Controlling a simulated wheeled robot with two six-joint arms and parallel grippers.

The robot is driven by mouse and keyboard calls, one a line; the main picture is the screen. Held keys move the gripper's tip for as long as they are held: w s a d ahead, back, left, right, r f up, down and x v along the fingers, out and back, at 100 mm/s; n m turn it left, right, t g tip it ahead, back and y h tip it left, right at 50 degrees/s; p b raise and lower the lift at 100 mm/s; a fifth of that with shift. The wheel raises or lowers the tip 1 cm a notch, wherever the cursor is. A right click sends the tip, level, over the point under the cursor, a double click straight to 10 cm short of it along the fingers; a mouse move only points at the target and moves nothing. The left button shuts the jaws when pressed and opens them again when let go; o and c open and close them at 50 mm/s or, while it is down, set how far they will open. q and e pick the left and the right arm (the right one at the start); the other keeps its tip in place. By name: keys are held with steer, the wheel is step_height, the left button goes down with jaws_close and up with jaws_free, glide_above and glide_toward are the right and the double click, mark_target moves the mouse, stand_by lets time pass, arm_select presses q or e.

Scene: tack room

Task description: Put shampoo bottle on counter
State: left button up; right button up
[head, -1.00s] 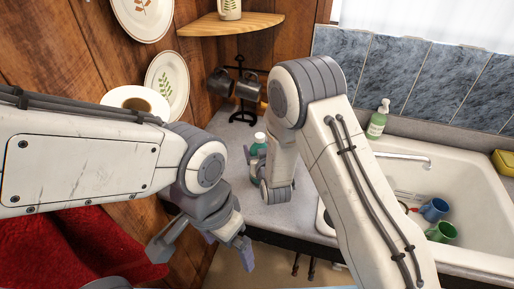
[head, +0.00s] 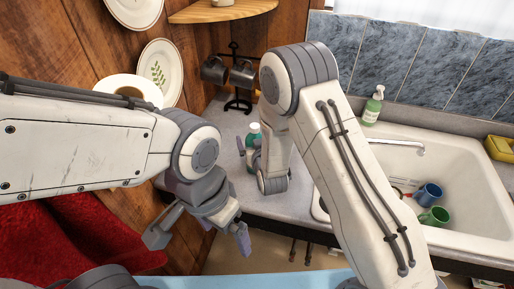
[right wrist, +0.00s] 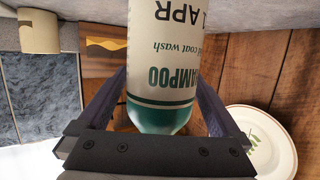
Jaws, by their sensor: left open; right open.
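The shampoo bottle (head: 252,143), green with a pale label, is over the grey counter (head: 235,202) at the back, partly hidden by my right arm. I cannot tell whether its base touches the counter. In the right wrist view the bottle (right wrist: 165,75) appears upside down, with its teal end between the fingers of my right gripper (right wrist: 162,98). The right jaws are open around it, with a gap visible beside the bottle. My left gripper (head: 197,236) is open and empty, low at the left, in front of the counter and away from the bottle.
A mug rack (head: 236,104) stands behind the bottle. The white sink (head: 462,165), holding a blue and a green mug, is to the right. A green pump bottle (head: 373,106) stands behind the sink. A red cloth (head: 75,240) hangs at the left.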

steer(key=p+v, duration=0.5)
steer(key=v, duration=0.6)
steer(key=shift+p, duration=0.3)
steer(key=shift+s, duration=0.1)
steer(key=b+x, duration=0.5)
steer(key=x, duration=0.6)
stand_by(0.6)
